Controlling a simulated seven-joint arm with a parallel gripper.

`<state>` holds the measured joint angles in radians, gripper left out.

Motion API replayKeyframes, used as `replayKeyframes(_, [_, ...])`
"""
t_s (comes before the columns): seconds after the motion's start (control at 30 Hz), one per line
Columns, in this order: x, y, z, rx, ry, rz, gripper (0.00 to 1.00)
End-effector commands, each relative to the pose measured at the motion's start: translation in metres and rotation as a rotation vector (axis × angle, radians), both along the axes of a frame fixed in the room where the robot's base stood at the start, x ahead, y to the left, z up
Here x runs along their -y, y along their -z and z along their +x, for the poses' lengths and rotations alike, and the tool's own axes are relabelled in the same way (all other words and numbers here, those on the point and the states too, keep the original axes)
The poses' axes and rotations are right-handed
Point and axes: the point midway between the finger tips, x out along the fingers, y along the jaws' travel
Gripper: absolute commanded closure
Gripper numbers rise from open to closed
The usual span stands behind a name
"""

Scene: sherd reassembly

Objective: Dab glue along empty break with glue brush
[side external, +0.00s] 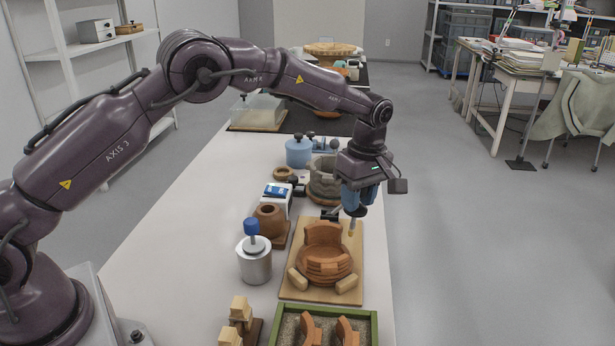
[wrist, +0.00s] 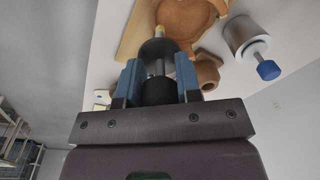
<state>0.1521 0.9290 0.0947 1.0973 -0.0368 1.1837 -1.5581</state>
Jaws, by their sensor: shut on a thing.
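My gripper (side external: 359,203) has blue fingers, shut on the glue brush (side external: 352,229). It holds the brush tip-down above the far right part of the wooden board (side external: 295,287). In the wrist view my gripper (wrist: 158,68) grips the brush's dark handle, and a round black part (wrist: 158,50) and pale tip (wrist: 160,31) stick out beyond the fingers. The partly built terracotta vessel (side external: 323,268) sits on the board, with a taller sherd (side external: 323,234) standing at its back. The brush tip appears apart from the vessel. The wrist view shows only part of the vessel (wrist: 185,18); the empty break cannot be made out.
A metal can with a blue knob (side external: 254,264) and a brown pot on a wooden base (side external: 270,222) stand left of the board. A green-edged tray (side external: 369,325) with sherds lies in front. A grey stone-like vessel (side external: 322,180) and blue jar (side external: 299,152) stand behind.

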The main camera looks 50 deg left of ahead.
Motion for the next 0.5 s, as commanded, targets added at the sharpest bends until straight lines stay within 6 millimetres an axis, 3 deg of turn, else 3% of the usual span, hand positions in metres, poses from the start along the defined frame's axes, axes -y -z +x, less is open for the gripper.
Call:
replayKeyframes(0.03, [0.016, -0.001, 0.004, -0.002, -0.009, 0.008, 0.82])
replayKeyframes(0.13, [0.030, -0.007, 0.008, -0.006, -0.066, 0.021, 0.82])
replayKeyframes(0.27, [0.030, -0.019, 0.011, -0.010, -0.158, 0.030, 0.82])
replayKeyframes(0.5, [0.029, -0.016, 0.007, -0.027, -0.205, 0.036, 0.82])
